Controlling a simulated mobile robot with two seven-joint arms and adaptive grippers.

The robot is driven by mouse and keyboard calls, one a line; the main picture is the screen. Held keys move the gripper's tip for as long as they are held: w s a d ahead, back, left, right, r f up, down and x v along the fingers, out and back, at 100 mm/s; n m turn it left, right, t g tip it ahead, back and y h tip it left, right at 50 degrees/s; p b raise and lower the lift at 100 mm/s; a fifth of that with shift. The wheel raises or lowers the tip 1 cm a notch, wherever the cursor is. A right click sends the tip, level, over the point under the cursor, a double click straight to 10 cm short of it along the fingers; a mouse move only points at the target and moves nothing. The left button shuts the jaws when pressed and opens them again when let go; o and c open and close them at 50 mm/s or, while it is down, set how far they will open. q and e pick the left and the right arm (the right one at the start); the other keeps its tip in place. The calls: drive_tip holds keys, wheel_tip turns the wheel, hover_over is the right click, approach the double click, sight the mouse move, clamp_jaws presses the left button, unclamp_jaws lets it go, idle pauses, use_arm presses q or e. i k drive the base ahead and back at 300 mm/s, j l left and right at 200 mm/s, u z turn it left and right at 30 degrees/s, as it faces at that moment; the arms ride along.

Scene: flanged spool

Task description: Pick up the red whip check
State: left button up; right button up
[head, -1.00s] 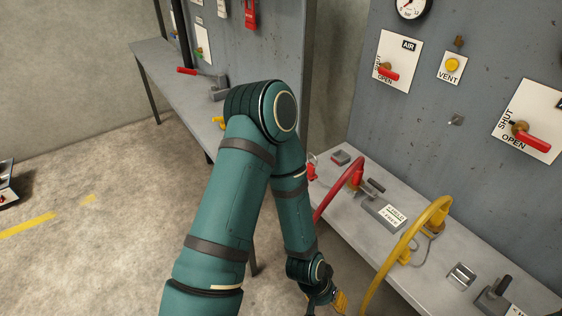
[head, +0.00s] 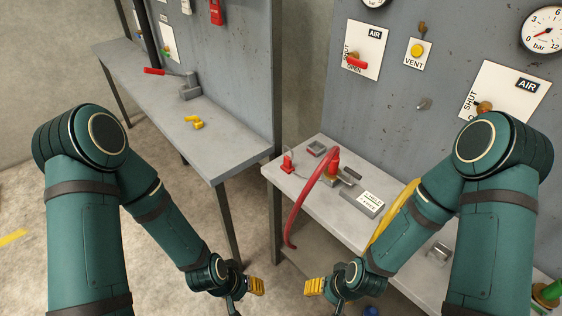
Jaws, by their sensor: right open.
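A small red piece (head: 287,164) stands at the left end of the right bench, beside the red hose (head: 309,197). It may be the red whip check, but it is too small to be sure. The red hose arches up from a fitting on the bench and hangs over the front edge. My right gripper (head: 316,287) is open and empty, low in front of the bench and apart from the hose. My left gripper (head: 256,287) is left of it, also in front of the bench. Its jaw opening is not clear.
The right bench (head: 300,190) also holds a grey labelled block (head: 361,202) and a yellow hose (head: 391,219), partly behind my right arm. The left bench (head: 160,100) carries a red-handled tool (head: 155,71) and yellow pieces (head: 194,121). Grey panels rise behind both benches.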

sight(287, 167)
drive_tip(key=i+j+u, duration=0.1)
drive_tip(key=i+j, duration=0.15)
drive_tip(key=i, duration=0.15)
drive_tip(key=i+j+u, duration=0.1)
drive_tip(key=i+j, duration=0.15)
drive_tip(key=i+l, duration=0.05)
drive_tip(key=i, duration=0.05)
